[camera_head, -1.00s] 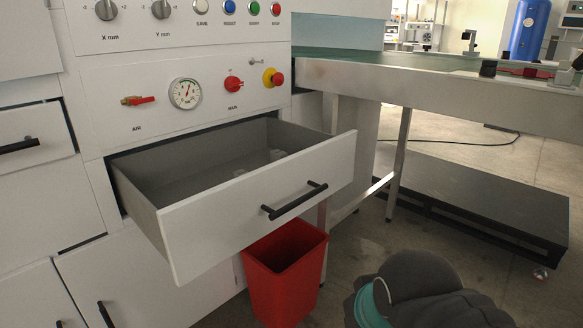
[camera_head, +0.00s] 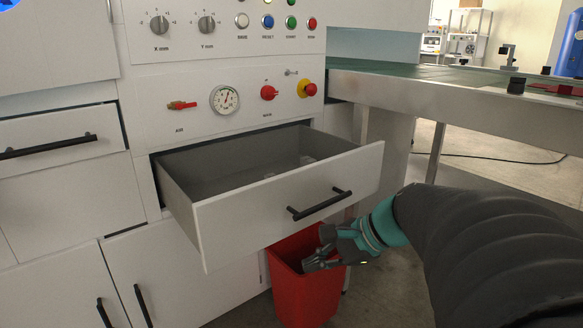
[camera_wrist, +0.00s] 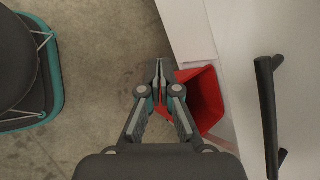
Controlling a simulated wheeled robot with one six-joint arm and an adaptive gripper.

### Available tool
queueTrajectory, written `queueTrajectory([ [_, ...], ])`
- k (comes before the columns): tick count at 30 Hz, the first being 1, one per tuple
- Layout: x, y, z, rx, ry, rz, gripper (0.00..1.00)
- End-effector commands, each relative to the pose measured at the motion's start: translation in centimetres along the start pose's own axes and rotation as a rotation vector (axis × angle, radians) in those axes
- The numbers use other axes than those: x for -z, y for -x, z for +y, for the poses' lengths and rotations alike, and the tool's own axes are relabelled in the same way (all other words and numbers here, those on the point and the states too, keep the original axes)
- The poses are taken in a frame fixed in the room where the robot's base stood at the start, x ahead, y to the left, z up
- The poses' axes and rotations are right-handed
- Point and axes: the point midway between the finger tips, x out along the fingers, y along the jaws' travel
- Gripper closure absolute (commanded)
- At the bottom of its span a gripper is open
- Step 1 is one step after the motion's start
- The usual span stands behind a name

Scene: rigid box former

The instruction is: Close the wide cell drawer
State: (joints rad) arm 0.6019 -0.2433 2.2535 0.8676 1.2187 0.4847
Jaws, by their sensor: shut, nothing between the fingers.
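The wide cell drawer (camera_head: 283,206) is pulled well out of the white machine front, under the gauge panel. Its black bar handle (camera_head: 319,204) is on the drawer front, and the handle also shows at the right of the wrist view (camera_wrist: 268,115). My gripper (camera_head: 306,265) is in front of the drawer, lower than the handle, over the red bin in the head view. In the wrist view my gripper (camera_wrist: 159,66) is shut and empty, with its fingertips together. It appears apart from the handle.
A red bin (camera_head: 311,298) stands on the floor below the drawer. Cupboard doors (camera_head: 190,265) lie below. A conveyor table (camera_head: 440,103) extends to the right.

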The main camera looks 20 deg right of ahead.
Motion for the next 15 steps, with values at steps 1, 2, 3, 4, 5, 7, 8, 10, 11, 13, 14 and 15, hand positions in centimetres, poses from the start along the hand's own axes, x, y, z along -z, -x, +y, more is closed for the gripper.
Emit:
queueTrajectory([
  [1,2.0,1.1,-1.7,0.071,-0.136,-0.04,1.0],
  [2,3.0,1.7,-2.6,0.115,-0.21,-0.067,1.0],
  [3,4.4,2.8,-3.9,0.177,-0.306,-0.105,1.0],
  [4,5.5,3.6,-4.8,0.224,-0.376,-0.136,1.0],
  [5,6.8,4.6,-5.6,0.272,-0.443,-0.165,1.0],
  [7,9.8,7.1,-7.2,0.386,-0.585,-0.236,1.0],
  [8,11.1,8.2,-7.7,0.433,-0.639,-0.265,1.0],
  [10,13.9,10.9,-8.6,0.536,-0.747,-0.331,1.0],
  [11,15.1,12.0,-8.8,0.577,-0.785,-0.357,1.0],
  [13,17.4,14.3,-9.1,0.661,-0.857,-0.411,1.0],
  [14,18.1,15.1,-9.2,0.69,-0.88,-0.431,1.0],
  [15,19.1,16.1,-9.2,0.725,-0.907,-0.453,1.0],
])
